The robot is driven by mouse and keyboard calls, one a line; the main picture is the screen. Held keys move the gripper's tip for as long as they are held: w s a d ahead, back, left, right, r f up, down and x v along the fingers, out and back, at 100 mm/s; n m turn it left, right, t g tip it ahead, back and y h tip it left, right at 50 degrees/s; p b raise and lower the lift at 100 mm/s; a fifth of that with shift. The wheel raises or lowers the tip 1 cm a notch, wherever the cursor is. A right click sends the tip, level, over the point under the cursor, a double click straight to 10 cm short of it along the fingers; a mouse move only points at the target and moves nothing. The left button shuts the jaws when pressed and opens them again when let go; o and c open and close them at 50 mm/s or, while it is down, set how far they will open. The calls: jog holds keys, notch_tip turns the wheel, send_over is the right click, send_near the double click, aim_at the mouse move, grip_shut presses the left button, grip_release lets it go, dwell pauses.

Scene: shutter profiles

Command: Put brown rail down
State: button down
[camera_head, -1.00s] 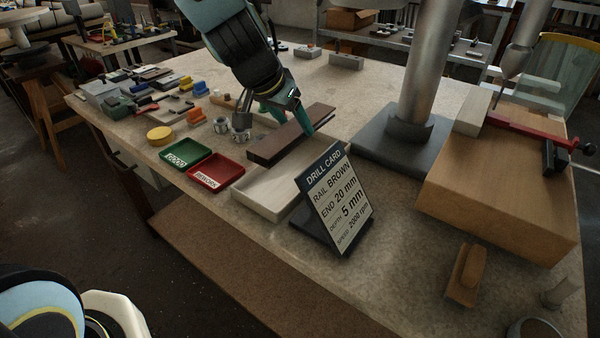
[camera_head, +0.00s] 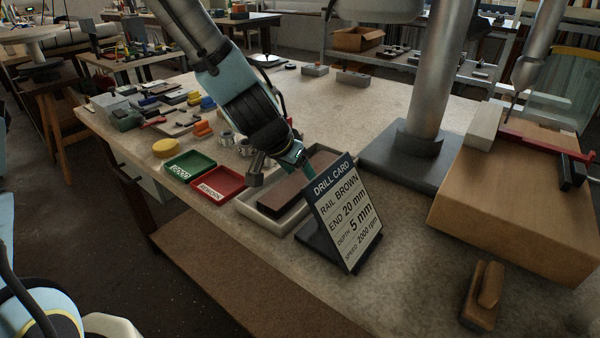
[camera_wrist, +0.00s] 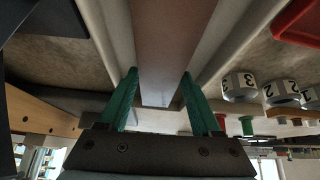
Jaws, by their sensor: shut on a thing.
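The brown rail (camera_head: 283,194) lies lengthwise within the pale tray (camera_head: 254,213), low between its walls; I cannot tell whether it touches the tray floor. My gripper (camera_head: 303,165) is shut on the rail, and the drill card (camera_head: 345,212) partly hides the fingertips in the head view. In the wrist view the rail (camera_wrist: 172,50) runs between the two green fingers of my gripper (camera_wrist: 160,88), with a tray wall (camera_wrist: 216,60) along each side.
The red tray (camera_head: 219,184) and green tray (camera_head: 188,166) stand left of the pale tray. Numbered metal pieces (camera_wrist: 240,86) sit close beside it.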

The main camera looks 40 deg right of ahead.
jog(key=shift+c, duration=0.3)
grip_release()
jog(key=shift+r, duration=0.1)
jog(key=v, duration=1.2)
jog(key=shift+b, duration=0.4)
jog(key=w+a+f+n+y, duration=0.2)
jog(key=w+a+n, duration=0.1)
jog(key=a, duration=0.8)
jog(key=w+a+f+n+y, duration=0.2)
jog(key=w+a+n, duration=0.2)
jog(key=a, duration=0.8)
jog(key=w+a+f+n+y, duration=0.2)
jog(key=a+n, duration=0.4)
jog(key=a, duration=0.6)
jog(key=shift+w, duration=0.8)
